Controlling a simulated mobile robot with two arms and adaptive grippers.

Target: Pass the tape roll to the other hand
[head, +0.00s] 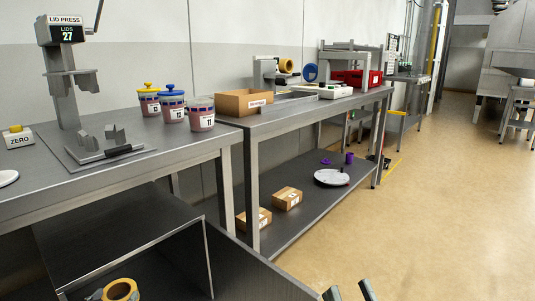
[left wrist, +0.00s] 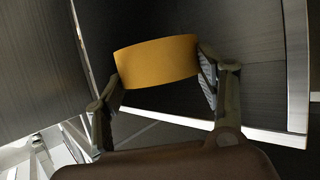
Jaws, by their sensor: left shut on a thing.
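The tape roll (head: 120,289) is a yellow-orange ring low at the left of the head view. In the left wrist view the tape roll (left wrist: 157,60) shows as an orange band between the two fingers. My left gripper (left wrist: 161,76) is shut on it, one finger on each side, and holds it inside or in front of a dark open-fronted metal compartment. My right gripper (head: 349,292) shows only its two fingertips at the bottom edge of the head view. They stand apart with nothing visible between them, well to the right of the roll.
Metal panels (head: 130,262) with bright edges surround the roll closely. A workbench with a lid press (head: 66,75) and several lidded tubs (head: 172,105) stands behind. A second bench holds a cardboard box (head: 232,103) and another yellow roll (head: 286,64). Floor at right (head: 450,200) is clear.

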